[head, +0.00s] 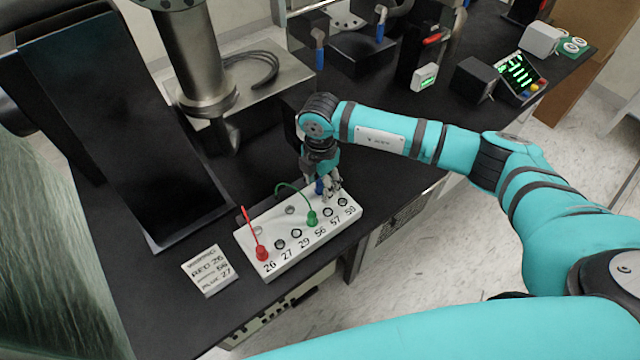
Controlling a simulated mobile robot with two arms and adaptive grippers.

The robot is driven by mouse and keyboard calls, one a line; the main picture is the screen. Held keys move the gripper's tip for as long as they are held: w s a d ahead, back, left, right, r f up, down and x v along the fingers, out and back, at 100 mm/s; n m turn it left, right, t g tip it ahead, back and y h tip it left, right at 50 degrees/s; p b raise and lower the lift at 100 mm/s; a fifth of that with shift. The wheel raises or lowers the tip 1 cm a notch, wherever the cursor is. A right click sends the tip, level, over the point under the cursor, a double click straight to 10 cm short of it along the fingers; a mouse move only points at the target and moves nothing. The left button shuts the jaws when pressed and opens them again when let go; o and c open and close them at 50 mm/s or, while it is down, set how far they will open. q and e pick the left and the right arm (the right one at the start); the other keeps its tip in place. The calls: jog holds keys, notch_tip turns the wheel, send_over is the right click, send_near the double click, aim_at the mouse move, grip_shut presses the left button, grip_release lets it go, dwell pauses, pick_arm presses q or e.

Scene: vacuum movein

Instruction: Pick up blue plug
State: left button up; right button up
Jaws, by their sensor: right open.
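The blue plug (319,188) shows as a small blue patch at the far side of the white numbered socket block (290,262), mostly hidden by my right gripper. My right gripper (328,192) is open and points down at the block, with its fingers around or just beside the blue plug; I cannot tell which. A red plug (262,253) stands at 26 with a red lead. A green plug (312,219) stands near 56 with a curved green lead. My left gripper is not in view.
A small label card (210,270) lies left of the block on the black bench. A dark tilted panel (125,125) and a metal cylinder (205,85) stand behind. Blue-handled fittings (319,58), black boxes (475,78) and a green-lit display (517,72) are at the back.

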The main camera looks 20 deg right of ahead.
jog(key=shift+c, duration=0.4)
grip_shut()
